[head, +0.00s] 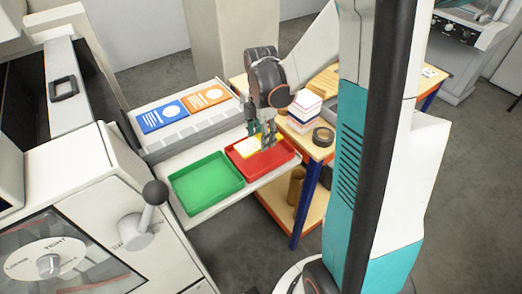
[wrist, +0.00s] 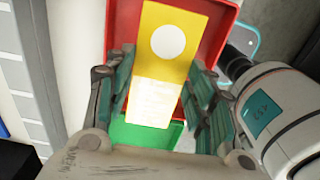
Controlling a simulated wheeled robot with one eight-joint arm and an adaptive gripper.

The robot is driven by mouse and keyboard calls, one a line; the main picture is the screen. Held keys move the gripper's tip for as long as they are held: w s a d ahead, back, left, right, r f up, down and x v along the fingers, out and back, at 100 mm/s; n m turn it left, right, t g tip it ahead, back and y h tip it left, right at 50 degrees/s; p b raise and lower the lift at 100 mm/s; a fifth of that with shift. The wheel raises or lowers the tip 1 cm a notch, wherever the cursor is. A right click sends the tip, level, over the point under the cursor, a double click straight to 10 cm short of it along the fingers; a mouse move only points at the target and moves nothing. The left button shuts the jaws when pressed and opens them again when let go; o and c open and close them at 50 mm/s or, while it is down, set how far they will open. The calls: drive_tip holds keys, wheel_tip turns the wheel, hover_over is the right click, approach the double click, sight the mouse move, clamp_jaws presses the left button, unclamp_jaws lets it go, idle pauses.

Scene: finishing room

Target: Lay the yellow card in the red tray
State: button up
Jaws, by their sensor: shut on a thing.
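The yellow card (wrist: 185,70) has a white disc and a bright, washed-out patch at its near end. My gripper (head: 266,139) is shut on the card, whose fingers show on both sides of it in the wrist view (wrist: 163,82). In the head view the card (head: 246,149) shows at the left part of the red tray (head: 284,153), partly hidden by my fingers. The red tray also lies behind the card in the wrist view (wrist: 120,22). Whether the card touches the tray floor I cannot tell.
An empty green tray (head: 207,184) sits left of the red one on a pale shelf (head: 178,158). A blue card (head: 162,115) and an orange card (head: 206,98) lie behind. A wooden table (head: 318,150) at right holds a stack of boxes (head: 304,112) and a dark tape roll (head: 323,136).

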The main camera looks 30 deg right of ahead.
sight(261, 154)
drive_tip(key=shift+f+b, duration=0.65)
drive_tip(key=shift+f, duration=2.25)
drive_tip(key=shift+f, duration=0.2)
drive_tip(key=o, duration=0.8)
drive_tip(key=shift+o, duration=0.2)
drive_tip(key=shift+r, duration=0.15)
wheel_tip(261, 154, up, 12)
drive_tip(key=p, duration=0.3)
